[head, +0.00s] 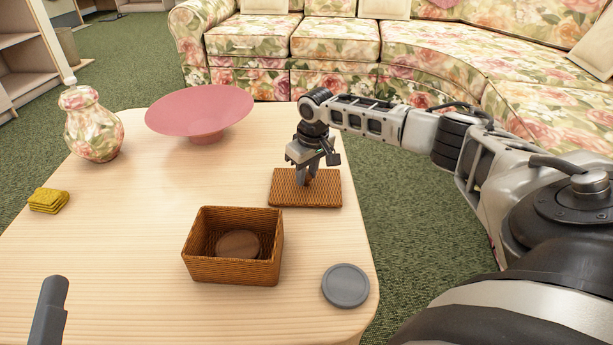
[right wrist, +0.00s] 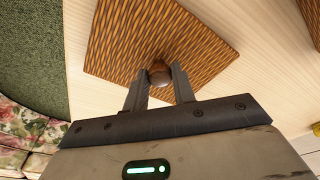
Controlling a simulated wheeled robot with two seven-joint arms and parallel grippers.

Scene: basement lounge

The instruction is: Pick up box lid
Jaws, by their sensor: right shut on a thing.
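The box lid (head: 285,195) is a flat brown woven panel lying near the table's right edge, behind the box. My right gripper (head: 308,180) is above it, pointing down. In the right wrist view, the gripper (right wrist: 160,86) is shut on the round brown knob (right wrist: 159,70) at the middle of the lid (right wrist: 150,35). I cannot tell any gap between lid and table. The open woven box (head: 230,270) stands in front of the lid, with a round brown wooden disc (head: 238,244) inside. A grey part, likely of my left gripper (head: 48,315), shows at the lower left.
A grey round coaster (head: 345,286) lies right of the box. A pink pedestal bowl (head: 205,112), a floral vase (head: 93,128) and a yellow folded stack (head: 48,200) are on the wooden table (head: 120,245). A floral sofa (head: 335,45) stands behind. The table's left-middle is clear.

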